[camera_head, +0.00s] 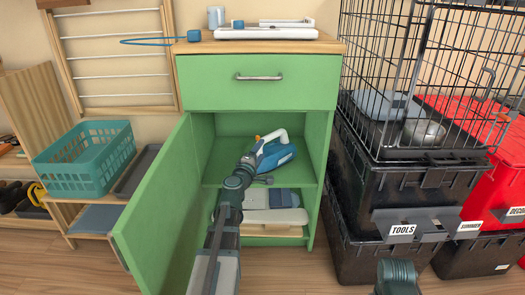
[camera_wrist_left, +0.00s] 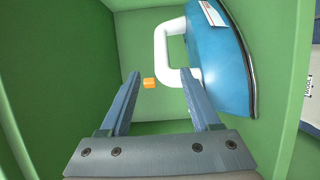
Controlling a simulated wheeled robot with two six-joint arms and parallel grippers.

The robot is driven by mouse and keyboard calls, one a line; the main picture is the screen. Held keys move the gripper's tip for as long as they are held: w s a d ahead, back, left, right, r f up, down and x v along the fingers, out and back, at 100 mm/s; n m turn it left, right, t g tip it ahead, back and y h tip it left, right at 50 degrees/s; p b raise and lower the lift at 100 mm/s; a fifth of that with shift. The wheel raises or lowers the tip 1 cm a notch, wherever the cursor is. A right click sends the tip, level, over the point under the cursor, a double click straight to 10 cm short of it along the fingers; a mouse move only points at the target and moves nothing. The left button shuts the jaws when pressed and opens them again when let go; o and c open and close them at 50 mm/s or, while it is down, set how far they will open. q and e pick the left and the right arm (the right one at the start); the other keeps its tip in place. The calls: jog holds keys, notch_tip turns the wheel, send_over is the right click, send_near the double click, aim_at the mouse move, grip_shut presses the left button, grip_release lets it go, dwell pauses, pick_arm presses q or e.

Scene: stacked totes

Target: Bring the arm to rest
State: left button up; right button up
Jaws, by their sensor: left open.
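My left arm reaches into the open green cabinet (camera_head: 257,82). My left gripper (camera_head: 257,163) is open inside the upper compartment; its two fingers also show in the left wrist view (camera_wrist_left: 160,80). A blue iron (camera_head: 277,157) with a white handle stands on the cabinet shelf, right beside the gripper. In the left wrist view the iron (camera_wrist_left: 222,60) is up and to the right, its handle near the right fingertip. I cannot tell whether they touch. Part of the iron is hidden behind the arm in the head view. My right gripper is out of view.
The open cabinet door (camera_head: 160,215) stands left of my left arm. Black totes (camera_head: 385,195) with a wire cage (camera_head: 425,60) on top stand to the right. A teal basket (camera_head: 85,158) sits at left.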

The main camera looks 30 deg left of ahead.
pick_arm(q)
jog(key=shift+d, duration=0.1)
jog(key=s+d+f+m+g+h, duration=0.1)
jog(key=d+f+m+g+h, duration=0.15)
jog(key=d+f+m, duration=0.4)
jog(key=s+d+f+m+g+h, duration=0.1)
jog(key=s+d+m+g+h, duration=0.2)
jog(key=d, duration=0.7)
jog(key=d+f+m+g+h, duration=0.2)
jog(key=d+f+m+h, duration=0.2)
jog(key=d, duration=0.5)
jog(key=s+d+f+m+g+y, duration=0.25)
jog(key=s+f+g, duration=0.25)
jog(key=s, duration=0.3)
jog(key=s+d+f+m+g+y, duration=0.1)
jog(key=s+f+m+g+y, duration=0.3)
jog(key=s, duration=0.5)
jog(key=s+d+r+m+g+p, duration=0.1)
jog(key=s+d+r+m+p, duration=0.3)
jog(key=r+p, duration=0.6)
jog(key=s+d+r+p, duration=0.2)
jog(key=d+r+p, duration=0.4)
jog(key=r+p, duration=0.45)
notch_tip(320, 180, up, 36)
jog(key=p, duration=3.6)
jog(key=shift+d+f+p, duration=0.25)
jog(key=shift+p, duration=0.15)
jog(key=shift+w, duration=0.1)
